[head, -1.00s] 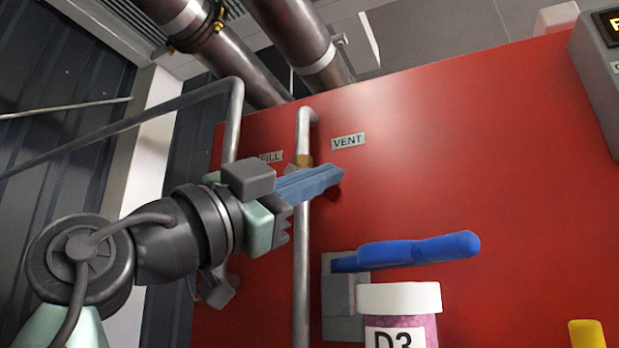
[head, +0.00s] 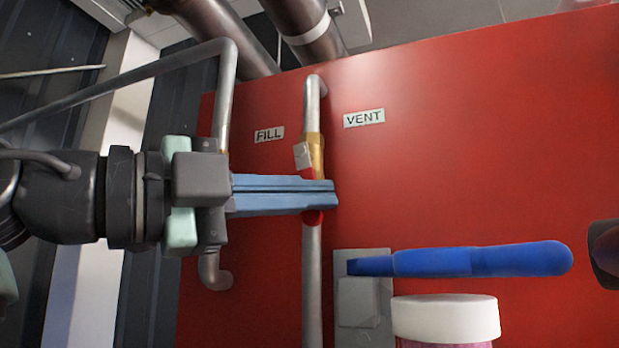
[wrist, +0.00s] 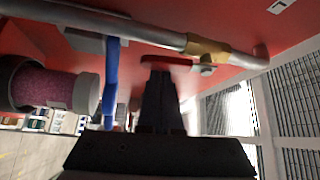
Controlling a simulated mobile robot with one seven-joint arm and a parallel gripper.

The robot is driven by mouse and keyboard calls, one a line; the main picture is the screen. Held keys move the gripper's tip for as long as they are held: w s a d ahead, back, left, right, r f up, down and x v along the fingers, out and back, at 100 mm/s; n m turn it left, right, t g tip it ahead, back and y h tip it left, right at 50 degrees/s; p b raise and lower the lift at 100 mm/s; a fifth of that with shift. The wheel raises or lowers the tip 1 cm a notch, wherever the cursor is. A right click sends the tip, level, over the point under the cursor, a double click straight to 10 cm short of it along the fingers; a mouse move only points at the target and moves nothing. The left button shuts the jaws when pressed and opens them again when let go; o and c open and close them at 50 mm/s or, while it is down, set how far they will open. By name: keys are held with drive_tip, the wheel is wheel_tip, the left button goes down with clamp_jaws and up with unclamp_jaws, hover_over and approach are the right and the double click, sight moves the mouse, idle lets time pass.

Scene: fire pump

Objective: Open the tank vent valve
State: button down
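The vent valve has a brass body (head: 315,152) on a vertical grey pipe, left of the VENT label (head: 364,118). A red handle (head: 313,217) shows just below my gripper's fingers, and a little red shows above them. My gripper (head: 334,194) is shut, its blue fingers together and pointing right across the pipe and handle. In the wrist view the dark fingertips (wrist: 160,82) are close to the red handle (wrist: 167,62), which lies across them, beside the brass body (wrist: 207,49). I cannot tell whether they touch. The fingers hide part of the handle.
A blue lever (head: 470,260) on a grey plate sticks out to the right below the valve. The FILL label (head: 269,134) and another pipe (head: 226,100) are to the left.

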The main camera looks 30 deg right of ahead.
drive_tip(key=shift+w+a+f, duration=0.1)
drive_tip(key=shift+w+a, duration=0.15)
drive_tip(key=shift+w, duration=0.1)
idle(0.4)
drive_tip(key=shift+d, duration=0.1)
drive_tip(key=s+a+b, duration=0.3)
drive_tip(key=a+b, duration=0.1)
drive_tip(key=a, duration=0.3)
drive_tip(key=shift+s+a, duration=0.15)
drive_tip(key=shift+a, duration=0.25)
idle(0.5)
